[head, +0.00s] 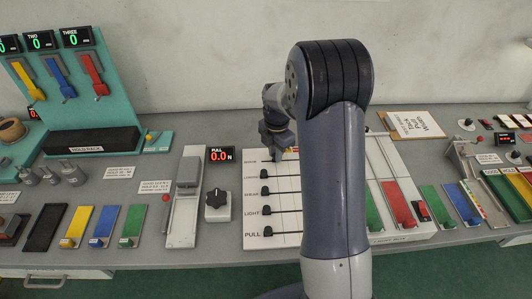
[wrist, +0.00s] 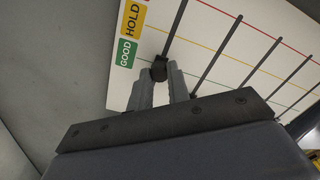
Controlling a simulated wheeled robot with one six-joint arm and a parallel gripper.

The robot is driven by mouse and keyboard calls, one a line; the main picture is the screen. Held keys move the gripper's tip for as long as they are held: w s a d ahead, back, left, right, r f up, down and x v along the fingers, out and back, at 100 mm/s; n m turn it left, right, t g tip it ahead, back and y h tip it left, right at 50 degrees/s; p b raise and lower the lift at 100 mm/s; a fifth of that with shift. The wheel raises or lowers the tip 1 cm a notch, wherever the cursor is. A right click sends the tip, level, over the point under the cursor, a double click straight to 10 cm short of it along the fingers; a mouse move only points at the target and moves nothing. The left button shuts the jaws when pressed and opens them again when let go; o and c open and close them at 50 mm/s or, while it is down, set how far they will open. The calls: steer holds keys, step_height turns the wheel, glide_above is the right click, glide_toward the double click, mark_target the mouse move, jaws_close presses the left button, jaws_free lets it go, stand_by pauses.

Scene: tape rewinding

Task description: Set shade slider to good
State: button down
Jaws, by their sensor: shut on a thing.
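The slider board (head: 285,238) is white with several dark rods in rows; the lower row labels include LIGHT and PULL. My gripper (head: 279,153) is over the left end of its top row, where it hides the knob; that row's label is too small to read. In the wrist view my gripper (wrist: 162,78) is shut on a black slider knob (wrist: 159,69) on a dark rod. The knob is beside the green GOOD label (wrist: 126,53), about level with the green line. The yellow HOLD label (wrist: 133,19) is farther up the rod.
My arm hides the middle of the board. A black dial (head: 216,198) and a PULL readout showing 0.0 N (head: 220,156) stand left of it. Coloured strips (head: 398,205) lie to the right. A teal rack (head: 75,100) stands at the back left.

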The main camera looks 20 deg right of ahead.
steer(key=c, duration=1.3)
jaws_free()
steer(key=shift+r, duration=0.1)
step_height(320, 180, up, 11)
steer(key=shift+f+b, duration=0.15)
steer(key=shift+b, duration=0.25)
steer(key=shift+f, duration=0.15)
step_height(320, 180, down, 10)
steer(key=shift+r+p, duration=0.1)
steer(key=shift+p, duration=0.35)
steer(key=shift+w+a+f, duration=0.15)
steer(key=shift+a, duration=0.45)
steer(key=shift+w+a+f, duration=0.1)
steer(key=shift+a, duration=0.55)
steer(key=shift+w+a+f, duration=0.15)
steer(key=shift+a, duration=0.45)
steer(key=shift+d, duration=0.1)
